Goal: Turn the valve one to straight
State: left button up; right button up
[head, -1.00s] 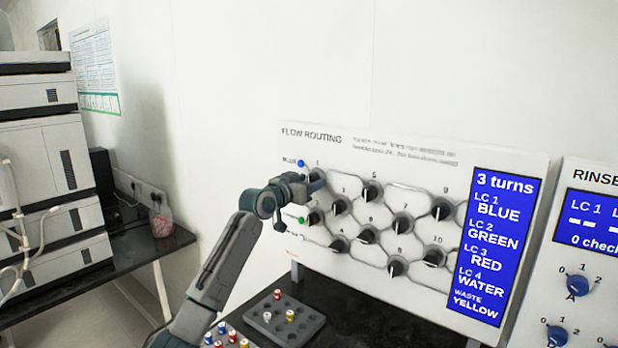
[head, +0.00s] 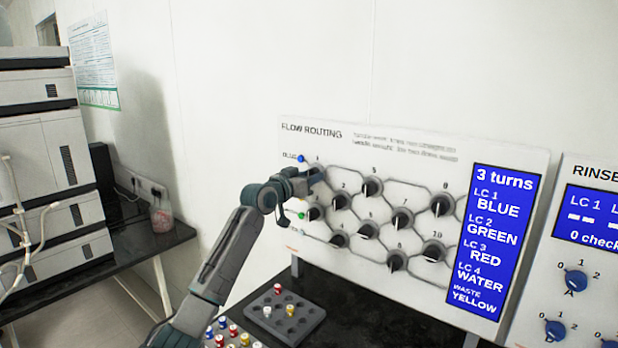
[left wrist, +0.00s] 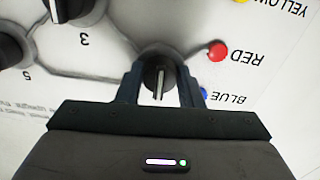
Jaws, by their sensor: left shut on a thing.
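The white flow routing panel (head: 400,150) carries several black knobs on grey lines, and its screen (head: 487,235) reads "3 turns". Valve one is at the panel's upper left, by the number 1, and my left gripper (head: 308,181) mostly hides it in the head view. In the left wrist view my left gripper (left wrist: 160,90) has a finger on each side of the valve one knob (left wrist: 158,78) and is shut on it. The knob's pale pointer line runs nearly up and down in that upside-down picture. My right gripper is not in view.
Other knobs, such as valve 3 (left wrist: 75,10), sit close by on the panel. A rinse panel (head: 590,240) stands at the right.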

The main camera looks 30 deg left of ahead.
pick_arm(q)
jog(key=n+p, duration=0.1)
jog(key=n, duration=0.3)
jog(key=shift+r, duration=0.1)
jog(key=n+p, duration=0.2)
jog(key=n, duration=0.2)
jog(key=shift+n, duration=0.3)
jog(key=n+p, duration=0.3)
jog(key=n, duration=0.2)
jog(key=shift+d+r+p, duration=0.1)
jog(key=shift+r+p, duration=0.05)
jog(key=shift+p, duration=0.2)
jog(key=shift+n+p, duration=0.9)
jog(key=shift+n, duration=0.8)
jog(key=o, duration=1)
jog(key=shift+w, duration=0.1)
jog(key=shift+c, duration=0.2)
jog(key=shift+f, duration=0.2)
